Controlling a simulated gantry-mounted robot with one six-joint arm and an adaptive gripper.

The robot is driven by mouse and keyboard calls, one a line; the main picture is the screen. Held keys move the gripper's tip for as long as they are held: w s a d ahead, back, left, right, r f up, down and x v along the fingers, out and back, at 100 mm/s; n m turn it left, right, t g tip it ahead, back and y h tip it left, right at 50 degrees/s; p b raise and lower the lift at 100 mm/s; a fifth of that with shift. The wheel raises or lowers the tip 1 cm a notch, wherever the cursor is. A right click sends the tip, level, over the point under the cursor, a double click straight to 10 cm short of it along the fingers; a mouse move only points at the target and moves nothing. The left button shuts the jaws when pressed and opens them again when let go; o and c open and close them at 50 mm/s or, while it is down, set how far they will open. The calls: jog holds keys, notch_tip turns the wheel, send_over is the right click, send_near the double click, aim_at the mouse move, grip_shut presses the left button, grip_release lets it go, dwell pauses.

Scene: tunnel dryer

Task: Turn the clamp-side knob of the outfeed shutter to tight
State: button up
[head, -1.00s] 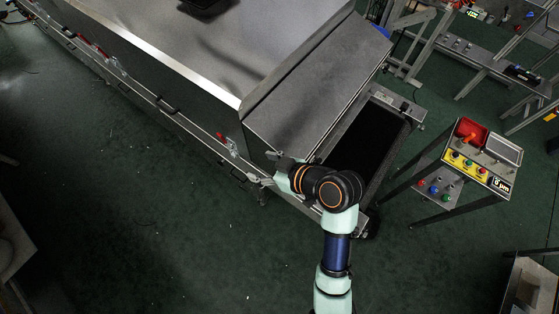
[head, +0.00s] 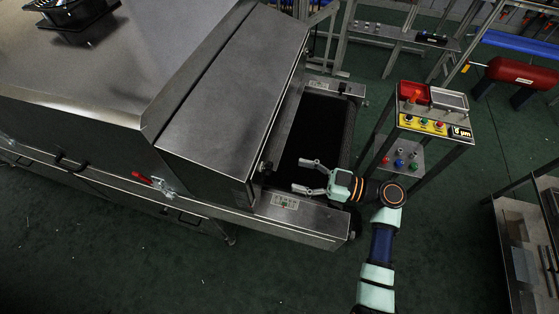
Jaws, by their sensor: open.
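A small dark knob (head: 265,167) sits at the near lower corner of the dryer's outfeed end, on the same side as a red-handled toggle clamp (head: 148,180). Another small dark knob (head: 343,88) is at the far side of the belt. The outfeed shutter's own face is hidden under the hood edge. My gripper (head: 299,175) is open and empty, over the near side of the belt. Its two fingers point left toward the near knob, with a gap between. Which way the knob is turned is too small to tell.
The dark outfeed belt (head: 314,132) runs between metal side rails, with a label plate (head: 285,202) on the near rail. A control stand (head: 422,122) with buttons and a red tray stands to the right. The green floor below is clear.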

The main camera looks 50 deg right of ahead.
aim_at(266, 168)
jog(key=x, duration=0.8)
jog(key=shift+a, duration=0.3)
jog(key=shift+s, duration=0.15)
jog(key=c, duration=1.1)
jog(key=shift+c, duration=0.2)
jog(key=shift+m, duration=0.3)
jog(key=shift+r+m+p, duration=0.1)
jog(key=shift+m+p, duration=2.45)
jog(key=shift+m, duration=2.75)
jog(key=shift+r+m+p, duration=0.15)
jog(key=shift+m+p, duration=2.35)
jog(key=shift+m, duration=2.8)
